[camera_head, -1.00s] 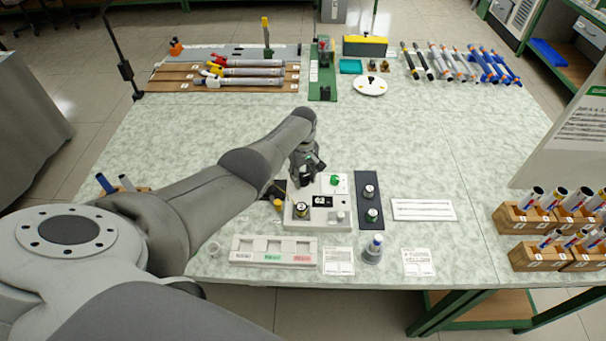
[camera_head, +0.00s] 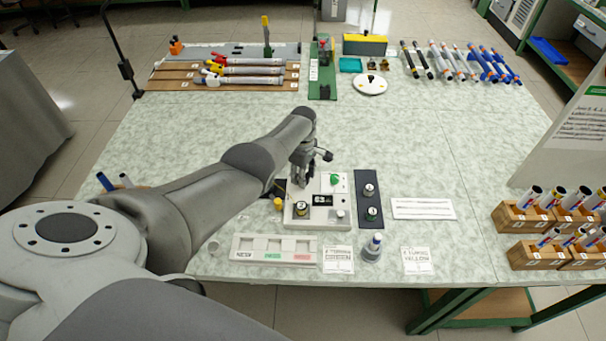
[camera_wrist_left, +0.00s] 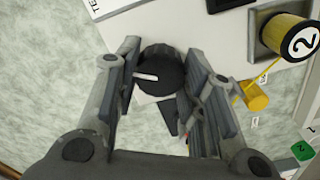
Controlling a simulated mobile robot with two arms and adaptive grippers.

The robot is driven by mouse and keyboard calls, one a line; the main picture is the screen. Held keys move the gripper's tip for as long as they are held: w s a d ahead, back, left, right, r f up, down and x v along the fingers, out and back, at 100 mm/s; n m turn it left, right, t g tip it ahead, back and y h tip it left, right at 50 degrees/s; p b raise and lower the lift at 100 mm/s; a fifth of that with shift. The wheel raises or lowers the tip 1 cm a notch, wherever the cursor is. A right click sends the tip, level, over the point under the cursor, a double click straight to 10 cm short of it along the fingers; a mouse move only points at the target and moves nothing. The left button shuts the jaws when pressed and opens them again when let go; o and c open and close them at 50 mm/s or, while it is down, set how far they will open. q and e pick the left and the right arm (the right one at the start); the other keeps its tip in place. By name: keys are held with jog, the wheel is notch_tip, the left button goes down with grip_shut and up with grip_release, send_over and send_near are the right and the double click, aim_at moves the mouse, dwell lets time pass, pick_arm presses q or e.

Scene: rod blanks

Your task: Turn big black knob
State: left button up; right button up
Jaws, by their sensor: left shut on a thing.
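The big black knob (camera_wrist_left: 160,72) shows in the left wrist view, round with a white pointer line, on the white panel box (camera_wrist_left: 170,28). My left gripper (camera_wrist_left: 158,82) has its two fingers on either side of the knob and is shut on it. In the head view my left gripper (camera_head: 302,180) points down at the upper left corner of the white box (camera_head: 325,214), and it hides the knob there. The box also carries a small dark display (camera_head: 322,199), a green knob (camera_head: 335,179) and a round dark-topped part (camera_head: 301,209). My right gripper is not in view.
A dark strip (camera_head: 369,213) with two round parts stands right of the box. Wooden racks (camera_head: 540,255) stand at right. The table's middle is clear.

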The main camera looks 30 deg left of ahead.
pick_arm(q)
jog(key=shift+a+r, duration=0.1)
jog(key=o, duration=1)
jog(key=shift+r, duration=0.4)
notch_tip(320, 180, up, 11)
jog(key=shift+r, duration=0.1)
dwell(0.5)
